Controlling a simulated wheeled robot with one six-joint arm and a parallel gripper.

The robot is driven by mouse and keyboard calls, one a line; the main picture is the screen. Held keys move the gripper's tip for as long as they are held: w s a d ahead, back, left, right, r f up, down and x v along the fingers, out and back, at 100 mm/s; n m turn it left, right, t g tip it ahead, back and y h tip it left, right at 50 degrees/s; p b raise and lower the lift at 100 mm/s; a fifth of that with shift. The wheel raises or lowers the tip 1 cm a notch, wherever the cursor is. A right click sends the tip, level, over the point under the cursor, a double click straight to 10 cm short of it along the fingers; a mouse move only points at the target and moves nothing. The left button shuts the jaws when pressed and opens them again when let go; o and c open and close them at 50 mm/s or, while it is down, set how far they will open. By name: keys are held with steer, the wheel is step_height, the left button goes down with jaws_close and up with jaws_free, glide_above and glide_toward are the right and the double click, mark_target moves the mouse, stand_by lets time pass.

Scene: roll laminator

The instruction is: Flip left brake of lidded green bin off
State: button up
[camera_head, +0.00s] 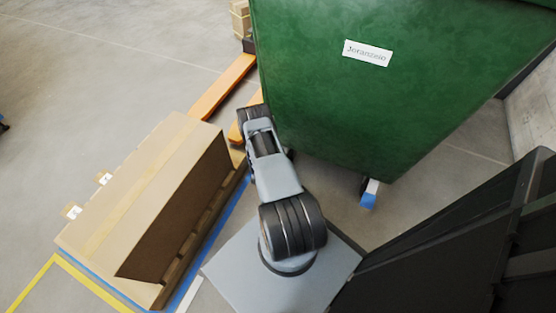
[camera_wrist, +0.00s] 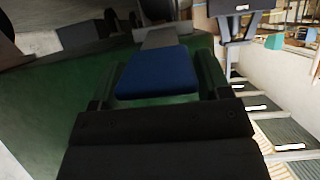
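The green bin (camera_head: 400,100) fills the upper right of the head view and bears a white name label (camera_head: 367,53). A blue brake pedal (camera_head: 369,200) shows at a caster under its right near corner. The left caster is hidden behind my arm in that view. In the wrist view a blue brake pedal (camera_wrist: 158,72) on a grey bracket lies straight ahead, between the fingertips of my gripper (camera_wrist: 157,85). The fingers are apart, one on each side of the pedal. I cannot tell whether they touch it. Green bin surface (camera_wrist: 60,115) shows behind it.
A long cardboard box (camera_head: 160,190) on a pallet stands left of my arm. Orange forks (camera_head: 222,85) lie behind it. A dark ribbed object (camera_head: 450,240) fills the lower right. Bare floor shows at the upper left.

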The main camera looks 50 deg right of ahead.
steer(key=o, duration=0.3)
steer(key=shift+f, duration=0.1)
steer(key=p+v, duration=0.4)
steer(key=v, duration=1)
